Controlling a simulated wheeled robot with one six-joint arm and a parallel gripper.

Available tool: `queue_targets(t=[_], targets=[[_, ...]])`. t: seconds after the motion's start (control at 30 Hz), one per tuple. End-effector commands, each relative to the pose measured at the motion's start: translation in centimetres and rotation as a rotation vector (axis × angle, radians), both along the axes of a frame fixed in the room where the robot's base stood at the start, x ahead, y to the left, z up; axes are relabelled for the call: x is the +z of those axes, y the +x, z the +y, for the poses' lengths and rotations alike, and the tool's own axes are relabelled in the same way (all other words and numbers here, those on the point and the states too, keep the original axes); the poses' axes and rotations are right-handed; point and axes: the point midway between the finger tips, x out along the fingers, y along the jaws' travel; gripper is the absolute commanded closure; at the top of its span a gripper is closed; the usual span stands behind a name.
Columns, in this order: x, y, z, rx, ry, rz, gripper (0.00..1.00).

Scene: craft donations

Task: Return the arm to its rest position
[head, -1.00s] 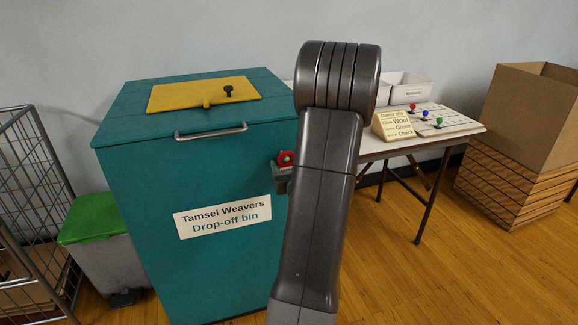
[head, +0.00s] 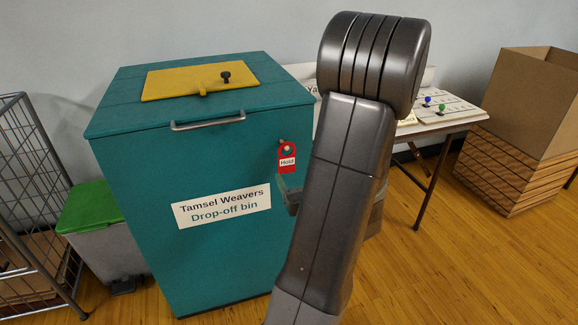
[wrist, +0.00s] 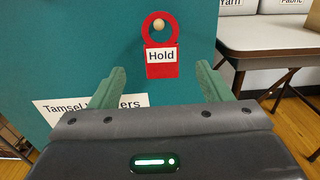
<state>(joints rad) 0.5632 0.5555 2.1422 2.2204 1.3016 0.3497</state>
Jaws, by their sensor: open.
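My gripper (wrist: 161,88) is open and empty in the wrist view, its two green fingers spread apart. A red "Hold" tag (wrist: 162,68) hangs by its ring on a round peg on the teal drop-off bin's front, beyond and above the fingertips. The tag (head: 287,158) also shows in the head view, at the bin's upper right front. The teal bin (head: 150,175) has a white "Tamsel Weavers Drop-off bin" label and a yellow flap on top. In the head view my arm covers most of the gripper; only part of one finger shows beside the bin.
A folding table (head: 455,124) stands at the right with a board of colored knobs. A large cardboard box (head: 540,90) on slatted wood stands beyond it. A green-lidded grey bin (head: 105,245) and a wire cart (head: 40,190) stand at the left. Wooden floor is clear at front right.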

Motion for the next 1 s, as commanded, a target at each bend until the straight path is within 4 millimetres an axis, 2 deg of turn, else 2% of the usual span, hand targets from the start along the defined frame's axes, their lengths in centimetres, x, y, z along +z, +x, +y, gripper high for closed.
queue_targets(t=[0.23,0.63,0.83,1.0], targets=[[0.1,-2.0,-0.7,-0.001,0.000,-0.002,0.29],[0.2,-2.3,-0.8,0.000,0.000,-0.003,0.29],[0.1,-1.4,-0.4,0.002,-0.001,-0.003,0.29],[0.0,0.7,0.3,0.005,-0.001,-0.001,0.29]])
